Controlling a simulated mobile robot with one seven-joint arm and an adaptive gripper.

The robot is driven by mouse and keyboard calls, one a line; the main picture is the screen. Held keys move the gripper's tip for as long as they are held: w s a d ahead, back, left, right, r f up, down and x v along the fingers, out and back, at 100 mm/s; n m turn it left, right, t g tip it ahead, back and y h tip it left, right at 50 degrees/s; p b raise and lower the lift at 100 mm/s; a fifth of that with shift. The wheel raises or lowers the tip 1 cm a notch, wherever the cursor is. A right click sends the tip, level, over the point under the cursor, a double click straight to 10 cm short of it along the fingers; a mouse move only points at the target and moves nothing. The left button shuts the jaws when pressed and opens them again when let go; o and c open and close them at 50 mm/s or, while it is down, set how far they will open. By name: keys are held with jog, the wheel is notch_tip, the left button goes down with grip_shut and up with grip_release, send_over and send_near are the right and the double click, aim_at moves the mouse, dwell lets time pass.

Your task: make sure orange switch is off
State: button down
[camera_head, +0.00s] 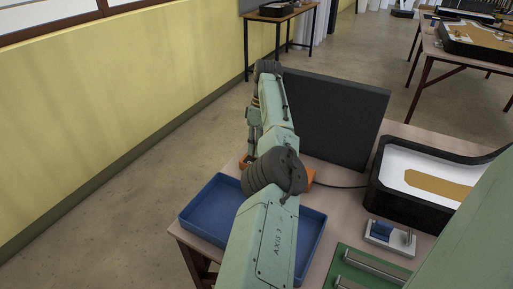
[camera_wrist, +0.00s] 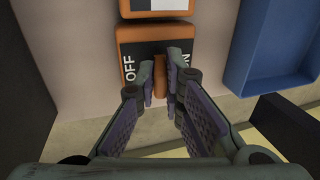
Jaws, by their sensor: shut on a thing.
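The orange switch box (camera_wrist: 125,47) has a black face with OFF printed at the left and ON at the right in the wrist view. Its orange lever (camera_wrist: 160,72) stands between the two labels. My gripper (camera_wrist: 161,80) has its purple-padded fingers on either side of the lever, shut on it. The fingers partly cover the ON label. I cannot tell clearly which way the lever leans. In the head view the orange box (camera_head: 309,178) shows only in part, behind my arm, and my gripper is hidden there.
A blue tray (camera_head: 204,208) lies at the table's front-left, partly under my arm. A dark upright panel (camera_head: 335,115) stands behind the switch. A black-rimmed lightbox (camera_head: 376,190) and a small blue-and-white part (camera_head: 381,232) are to the right. A cable runs right from the switch.

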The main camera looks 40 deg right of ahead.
jog(key=c, duration=2)
grip_release()
